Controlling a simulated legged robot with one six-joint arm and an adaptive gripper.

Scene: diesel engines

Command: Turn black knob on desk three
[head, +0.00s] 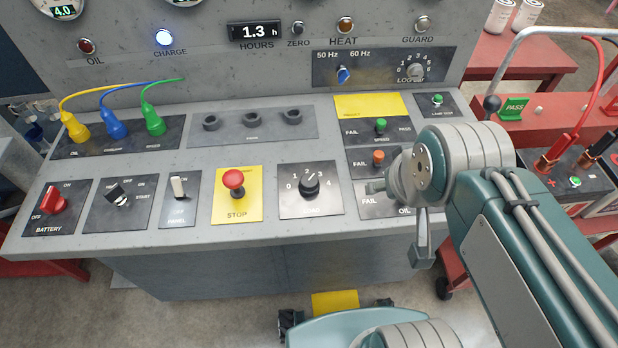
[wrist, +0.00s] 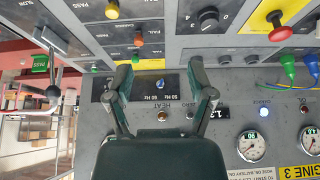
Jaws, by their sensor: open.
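The desk has a black knob (head: 308,188) on the load plate, with a 0 to 4 scale, right of the red stop button. It shows upside down near the top of the wrist view (wrist: 208,17). Another black knob (head: 117,195), marked on and start, sits left of the panel switch. My gripper (head: 400,222) is right of the load knob, over the desk's right side, and clear of it. In the wrist view my gripper (wrist: 160,66) has its two fingers spread, with nothing between them. An "Engine 3" label (wrist: 300,172) shows at the bottom right there.
The red stop button (head: 233,180) stands up just left of the load knob. Coloured plugs with cables (head: 115,125) rise at the left. A black-tipped lever (head: 492,104) and a red cart (head: 550,130) are at the right. My arm hides part of the fail/pass column.

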